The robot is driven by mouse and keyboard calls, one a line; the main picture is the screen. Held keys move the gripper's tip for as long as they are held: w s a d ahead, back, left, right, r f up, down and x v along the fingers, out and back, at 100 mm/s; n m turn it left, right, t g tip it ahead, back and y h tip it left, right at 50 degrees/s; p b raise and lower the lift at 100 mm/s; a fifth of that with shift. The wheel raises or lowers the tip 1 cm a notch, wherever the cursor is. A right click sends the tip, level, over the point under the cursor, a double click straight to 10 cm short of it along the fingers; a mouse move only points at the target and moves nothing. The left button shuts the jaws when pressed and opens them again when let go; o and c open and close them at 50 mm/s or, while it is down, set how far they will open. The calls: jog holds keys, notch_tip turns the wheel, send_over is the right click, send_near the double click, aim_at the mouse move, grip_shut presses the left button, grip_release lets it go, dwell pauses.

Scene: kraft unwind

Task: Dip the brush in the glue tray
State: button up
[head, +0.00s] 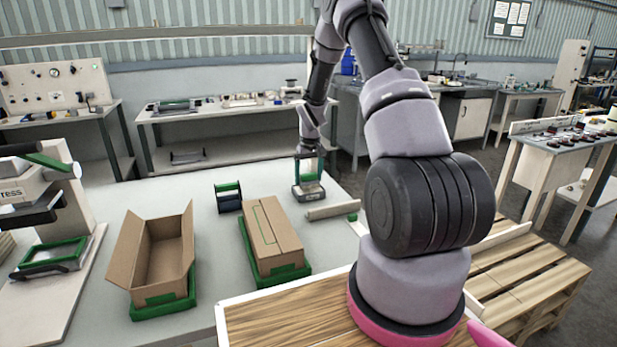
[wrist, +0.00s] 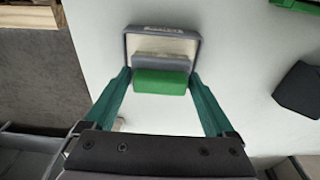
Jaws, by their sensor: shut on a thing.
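The glue tray (head: 309,193) is a small dark grey tray near the far right end of the pale bench. In the wrist view the tray (wrist: 130,45) shows a grey rim and a cream inside. My gripper (head: 308,166) is directly above it, pointing down. In the wrist view its two teal fingers (wrist: 160,80) are shut on the sides of the brush's green block (wrist: 161,83). The brush's grey part lies over the tray's opening. The bristles are hidden, and I cannot tell whether they touch the glue.
A grey-beige roll (head: 331,210) with a green end lies just in front of the tray. A dark holder with green (head: 228,197) stands to its left. A closed carton (head: 272,235) and an open carton (head: 160,260) sit nearer, on green bases. A press (head: 45,215) stands far left.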

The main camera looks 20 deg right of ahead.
aim_at(308, 174)
jog(key=shift+f, duration=0.65)
dwell(1.4)
jog(key=shift+r, duration=2.55)
